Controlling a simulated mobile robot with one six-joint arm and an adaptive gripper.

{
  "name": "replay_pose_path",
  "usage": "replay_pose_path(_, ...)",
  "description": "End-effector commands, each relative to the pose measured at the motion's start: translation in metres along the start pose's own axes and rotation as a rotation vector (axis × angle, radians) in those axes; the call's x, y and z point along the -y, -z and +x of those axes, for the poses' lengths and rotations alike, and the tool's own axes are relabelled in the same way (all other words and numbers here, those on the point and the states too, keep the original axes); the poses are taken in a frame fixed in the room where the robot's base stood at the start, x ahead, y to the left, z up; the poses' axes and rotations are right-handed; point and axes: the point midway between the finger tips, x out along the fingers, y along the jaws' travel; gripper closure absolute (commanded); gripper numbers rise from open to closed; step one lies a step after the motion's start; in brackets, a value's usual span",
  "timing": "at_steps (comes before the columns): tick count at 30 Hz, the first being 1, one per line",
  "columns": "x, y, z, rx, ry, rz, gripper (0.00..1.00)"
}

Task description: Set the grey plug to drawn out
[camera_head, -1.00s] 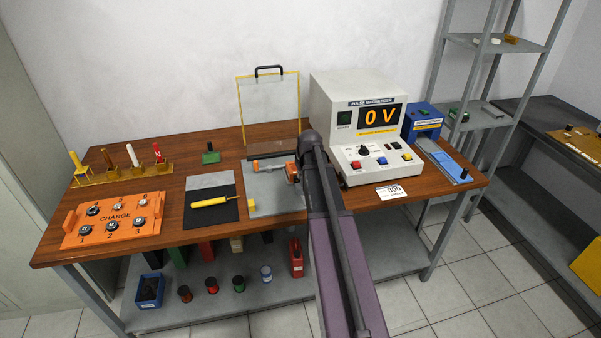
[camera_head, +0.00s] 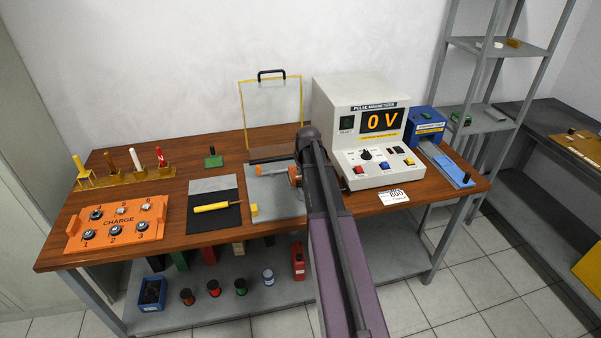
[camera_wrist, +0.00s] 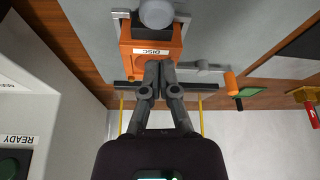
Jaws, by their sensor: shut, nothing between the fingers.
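In the wrist view an orange block (camera_wrist: 140,57) marked DISC stands on a grey plate, with a rounded grey part (camera_wrist: 156,12) at its top edge. I cannot tell whether that part is the grey plug. A grey rod with an orange handle (camera_wrist: 231,83) lies beside the block. My gripper (camera_wrist: 158,68) is shut and empty, its fingertips at the DISC side of the block; I cannot tell whether they touch it.
A framed clear panel (camera_head: 271,115) stands behind the fixture. The pulse magnetizer (camera_head: 352,110), reading 0 V, is close on the right. A yellow tool (camera_head: 212,207) lies on a dark mat to the left, beyond it the orange CHARGE board (camera_head: 117,225).

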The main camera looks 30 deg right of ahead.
Motion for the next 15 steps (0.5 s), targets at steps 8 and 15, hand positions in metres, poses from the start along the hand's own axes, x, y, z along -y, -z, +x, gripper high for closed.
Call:
replay_pose_path(8, 0.0, 0.001, -0.03, -0.001, 0.0, -0.001, 1.0)
replay_pose_path(15, 0.001, 0.002, -0.051, -0.001, 0.001, -0.001, 1.0)
